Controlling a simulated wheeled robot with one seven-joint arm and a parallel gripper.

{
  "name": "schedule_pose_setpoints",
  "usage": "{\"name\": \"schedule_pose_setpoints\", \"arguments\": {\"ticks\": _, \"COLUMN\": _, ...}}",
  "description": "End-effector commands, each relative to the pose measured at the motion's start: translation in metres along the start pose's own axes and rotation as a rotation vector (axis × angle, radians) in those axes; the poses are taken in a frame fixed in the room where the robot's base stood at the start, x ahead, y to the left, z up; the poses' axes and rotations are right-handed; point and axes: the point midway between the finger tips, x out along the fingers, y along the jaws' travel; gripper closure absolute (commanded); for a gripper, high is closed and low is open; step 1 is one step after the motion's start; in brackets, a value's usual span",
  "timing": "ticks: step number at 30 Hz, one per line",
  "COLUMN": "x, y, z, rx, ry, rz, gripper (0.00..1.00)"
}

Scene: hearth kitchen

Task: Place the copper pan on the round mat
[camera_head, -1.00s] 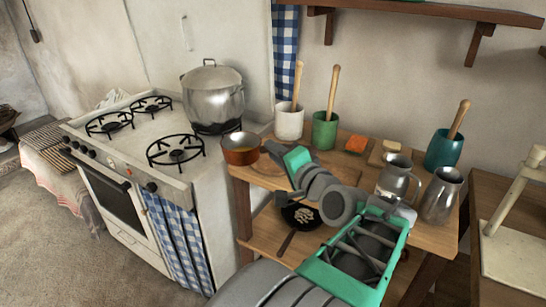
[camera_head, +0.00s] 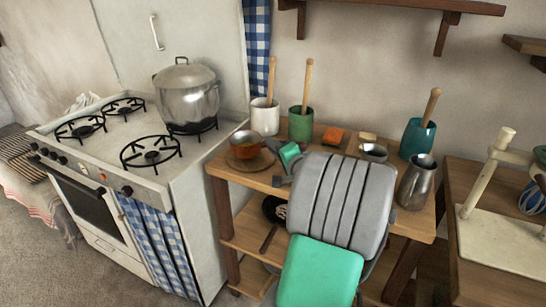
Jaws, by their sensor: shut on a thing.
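The copper pan (camera_head: 245,144) is upright at the left end of the wooden table, over the round mat (camera_head: 263,164). The mat's brown rim shows in front of the pan and to its right. I cannot tell whether the pan's base touches the mat or hangs just above it. My gripper (camera_head: 277,151) is to the right of the pan, at its handle side, shut on the pan. The fingertips and most of the handle are hidden by the green and grey parts of my wrist.
The stove with a large steel pot (camera_head: 187,95) stands to the left. White (camera_head: 265,117) and green (camera_head: 301,124) crocks with wooden tools stand behind the pan. An orange block (camera_head: 333,136), a teal crock (camera_head: 417,138) and metal jugs (camera_head: 416,184) are to the right. A dark skillet (camera_head: 274,209) lies on the lower shelf.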

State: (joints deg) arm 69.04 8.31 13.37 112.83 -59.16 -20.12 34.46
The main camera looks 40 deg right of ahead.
Motion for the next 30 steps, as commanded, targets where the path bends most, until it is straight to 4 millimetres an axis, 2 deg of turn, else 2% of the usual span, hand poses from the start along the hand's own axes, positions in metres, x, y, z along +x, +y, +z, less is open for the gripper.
{"name": "schedule_pose_setpoints", "arguments": {"ticks": 1, "x": 0.000, "y": 0.013, "z": 0.005, "rx": 0.006, "ry": -0.002, "rz": 0.003, "gripper": 1.00}}
{"name": "schedule_pose_setpoints", "arguments": {"ticks": 4, "x": 0.002, "y": 0.026, "z": 0.009, "rx": 0.004, "ry": 0.000, "rz": 0.002, "gripper": 1.00}}
{"name": "schedule_pose_setpoints", "arguments": {"ticks": 13, "x": 0.002, "y": 0.028, "z": 0.010, "rx": 0.002, "ry": 0.000, "rz": 0.000, "gripper": 1.00}}
{"name": "schedule_pose_setpoints", "arguments": {"ticks": 14, "x": 0.001, "y": 0.028, "z": 0.010, "rx": 0.002, "ry": -0.001, "rz": 0.002, "gripper": 0.76}}
{"name": "schedule_pose_setpoints", "arguments": {"ticks": 21, "x": 0.001, "y": 0.027, "z": 0.010, "rx": 0.002, "ry": -0.001, "rz": 0.002, "gripper": 0.57}}
{"name": "schedule_pose_setpoints", "arguments": {"ticks": 30, "x": -0.001, "y": 0.025, "z": 0.009, "rx": 0.003, "ry": 0.000, "rz": 0.003, "gripper": 0.57}}
